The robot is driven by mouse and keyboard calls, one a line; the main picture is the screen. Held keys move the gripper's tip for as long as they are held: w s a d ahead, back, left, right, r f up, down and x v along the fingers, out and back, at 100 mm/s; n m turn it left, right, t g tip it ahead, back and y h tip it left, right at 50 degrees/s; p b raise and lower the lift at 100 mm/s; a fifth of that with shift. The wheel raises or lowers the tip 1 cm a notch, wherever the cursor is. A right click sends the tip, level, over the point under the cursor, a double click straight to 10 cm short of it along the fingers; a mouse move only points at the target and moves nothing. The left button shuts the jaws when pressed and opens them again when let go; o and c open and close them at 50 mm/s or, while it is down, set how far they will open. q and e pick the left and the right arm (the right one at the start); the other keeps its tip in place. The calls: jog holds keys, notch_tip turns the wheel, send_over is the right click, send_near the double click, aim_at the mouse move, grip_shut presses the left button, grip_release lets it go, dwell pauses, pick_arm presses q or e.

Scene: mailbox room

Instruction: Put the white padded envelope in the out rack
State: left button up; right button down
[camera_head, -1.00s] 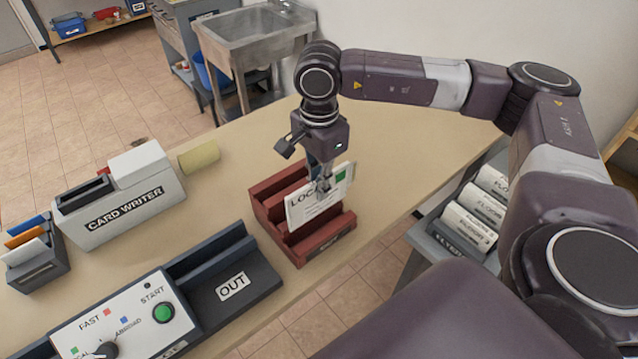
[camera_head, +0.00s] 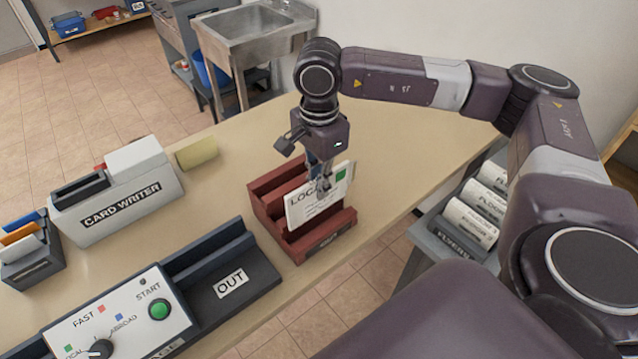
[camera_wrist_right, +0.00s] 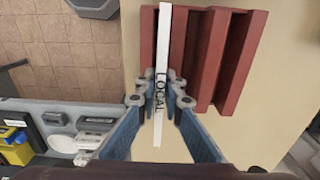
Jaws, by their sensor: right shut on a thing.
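A white, flat, card-like piece marked "LOCAL" with a green square, the white padded envelope (camera_head: 302,213), stands upright at the red slotted rack (camera_head: 270,212). My right gripper (camera_head: 324,193) is shut on it from above. In the right wrist view, the envelope (camera_wrist_right: 162,35) appears edge-on between the two fingertips (camera_wrist_right: 161,92), over the left part of the red rack (camera_wrist_right: 236,60). I cannot tell how deep its lower edge sits in a slot. The dark grey out rack (camera_head: 262,278), labelled "OUT", lies left of and nearer than the red rack. My left gripper is not in view.
A control panel (camera_head: 125,318) with a green START button adjoins the out rack. Labelled rolls (camera_head: 470,222) lie in a grey holder at right. The far tabletop is clear.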

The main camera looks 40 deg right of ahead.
aim_at(319, 212)
jog(key=shift+f+b, duration=1.35)
jog(key=shift+f, duration=0.25)
jog(key=shift+f, duration=0.15)
notch_tip(319, 212, down, 4)
jog(key=b, duration=0.3)
jog(key=shift+r+b, duration=0.25)
jog(key=shift+b, duration=0.05)
jog(key=shift+s+f+b, duration=0.15)
jog(key=shift+f+b, duration=0.25)
jog(key=shift+b, duration=0.05)
jog(key=c, duration=2.1)
grip_release()
jog(key=shift+f, duration=0.1)
jog(key=shift+o, duration=0.6)
jog(key=shift+f, duration=0.1)
